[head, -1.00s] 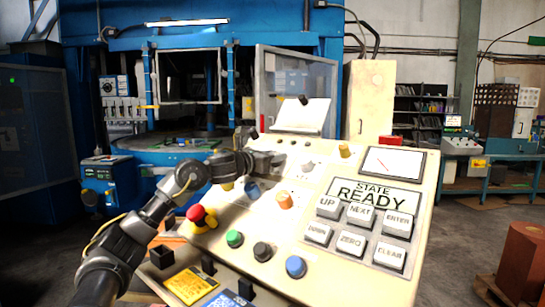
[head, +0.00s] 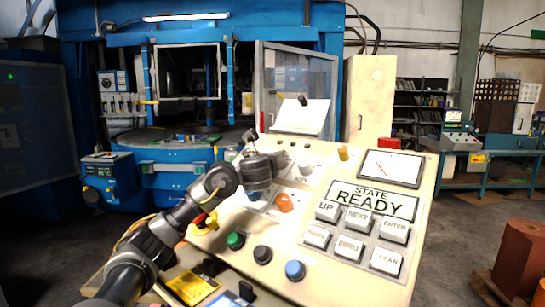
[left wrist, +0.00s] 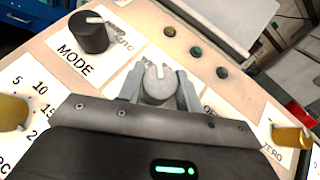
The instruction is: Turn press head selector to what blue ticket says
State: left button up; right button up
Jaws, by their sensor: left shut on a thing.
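My left gripper (head: 290,168) is over the left half of the sloped control panel. In the left wrist view its two fingers (left wrist: 159,92) are shut around a grey knob (left wrist: 158,86), whose white pointer mark faces the top of the picture. The label around this knob is mostly covered by the gripper, so I cannot read its positions. The blue ticket (head: 228,300) lies at the panel's front edge beside a yellow ticket (head: 192,287); its text is unreadable here and partly cut off. My right gripper is not in view.
A black MODE knob (left wrist: 92,32) and two yellow knobs, at left (left wrist: 12,113) and right (left wrist: 290,137), surround the held knob. An orange knob (head: 284,203), push buttons and a READY display (head: 372,200) are on the panel. The blue press stands behind.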

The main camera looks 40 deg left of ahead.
pick_arm(q)
jog(key=shift+r, duration=0.1)
dwell(0.3)
jog(key=o, duration=1)
